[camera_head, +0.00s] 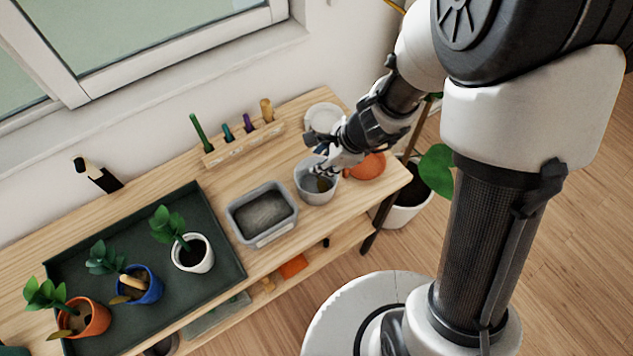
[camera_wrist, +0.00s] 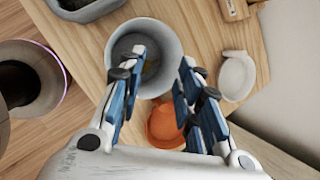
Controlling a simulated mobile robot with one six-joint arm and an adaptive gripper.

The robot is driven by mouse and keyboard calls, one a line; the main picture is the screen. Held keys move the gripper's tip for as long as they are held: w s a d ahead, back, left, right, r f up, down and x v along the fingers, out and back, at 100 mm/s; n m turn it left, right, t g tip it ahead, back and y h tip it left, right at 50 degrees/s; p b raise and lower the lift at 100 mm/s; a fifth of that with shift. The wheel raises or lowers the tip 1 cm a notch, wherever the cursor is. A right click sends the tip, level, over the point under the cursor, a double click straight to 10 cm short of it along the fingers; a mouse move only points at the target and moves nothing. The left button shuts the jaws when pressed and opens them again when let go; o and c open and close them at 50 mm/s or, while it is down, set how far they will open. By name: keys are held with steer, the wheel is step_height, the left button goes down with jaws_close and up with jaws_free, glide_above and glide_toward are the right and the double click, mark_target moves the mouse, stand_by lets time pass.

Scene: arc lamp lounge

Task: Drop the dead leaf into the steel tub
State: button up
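The grey round tub (camera_head: 312,195), which looks like the steel tub, stands near the right end of the wooden bench. It also shows in the wrist view (camera_wrist: 121,47). A small brownish thing (camera_head: 323,185) lies inside it, perhaps the dead leaf; in the wrist view it is partly hidden by a finger. My gripper (camera_head: 325,165) is over the tub's mouth. In the wrist view my gripper (camera_wrist: 163,72) has its fingers apart with nothing seen between them. Another brown leaf (camera_head: 119,299) shows by the blue pot (camera_head: 148,291).
A grey rectangular basin (camera_head: 268,238) stands left of the tub. An orange dish (camera_head: 372,166) and a white dish (camera_head: 323,117) are close on the right and behind. A dark tray (camera_head: 225,262) holds potted plants. A rack (camera_head: 245,143) of tools stands at the back.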

steer(key=v, duration=1.1)
steer(key=s+d+r+n+h, duration=0.1)
steer(key=s+d+r+n, duration=0.2)
steer(key=s+r+n, duration=0.1)
steer(key=s+d+r+n+t+h, duration=0.1)
steer(key=s+d+r+n, duration=0.1)
steer(key=s+r+n, duration=0.2)
steer(key=s+d+r+n+h, duration=0.2)
steer(key=s+d+r+n, duration=0.1)
steer(key=s+n, duration=0.5)
steer(key=r+n, duration=0.1)
steer(key=n, duration=0.2)
steer(key=shift+d, duration=0.3)
steer(key=shift+s+a+r, duration=0.1)
